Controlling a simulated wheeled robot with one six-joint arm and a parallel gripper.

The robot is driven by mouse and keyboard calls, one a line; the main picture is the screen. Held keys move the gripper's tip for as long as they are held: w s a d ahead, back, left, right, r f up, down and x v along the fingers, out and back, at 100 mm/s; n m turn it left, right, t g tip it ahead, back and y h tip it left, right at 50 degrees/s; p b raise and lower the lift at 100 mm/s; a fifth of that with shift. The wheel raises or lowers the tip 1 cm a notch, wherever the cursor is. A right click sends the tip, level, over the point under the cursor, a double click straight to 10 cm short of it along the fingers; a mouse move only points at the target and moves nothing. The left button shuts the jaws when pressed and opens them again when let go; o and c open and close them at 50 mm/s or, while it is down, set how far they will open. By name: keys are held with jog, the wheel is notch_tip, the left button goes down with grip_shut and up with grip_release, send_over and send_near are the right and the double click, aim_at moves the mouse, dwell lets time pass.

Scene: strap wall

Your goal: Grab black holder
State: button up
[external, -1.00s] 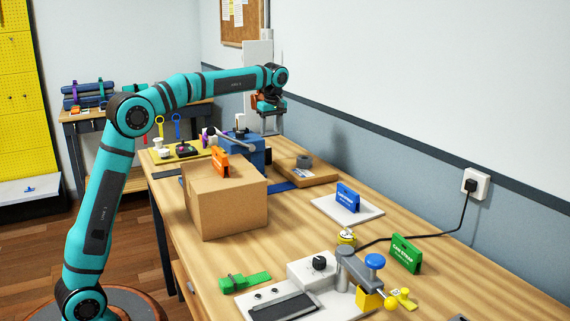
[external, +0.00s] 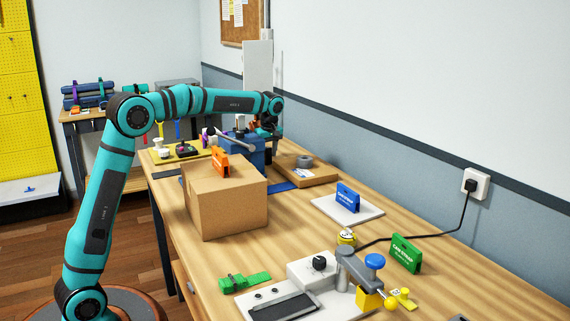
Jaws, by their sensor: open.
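My gripper (external: 268,136) points down at the far end of the workbench, beside the blue box and near the wall. It is open and small in the picture; its fingertips are hard to make out against dark shapes there. I cannot tell for certain which thing is the black holder, or whether the gripper touches anything. A small black piece (external: 184,150) with coloured parts lies on the yellow mat at the far left. Another dark thing (external: 460,317) is cut off at the bottom right edge.
A cardboard box (external: 228,212) with an orange clip block (external: 220,162) stands mid-bench. A blue box (external: 240,150) stands behind it. A wooden tray (external: 308,174) and a white plate (external: 345,209) lie to the right. A crimping fixture (external: 345,272) and green blocks occupy the front.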

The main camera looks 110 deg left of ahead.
jog(key=shift+f, duration=0.45)
jog(key=c, duration=1.1)
jog(key=shift+r, duration=0.1)
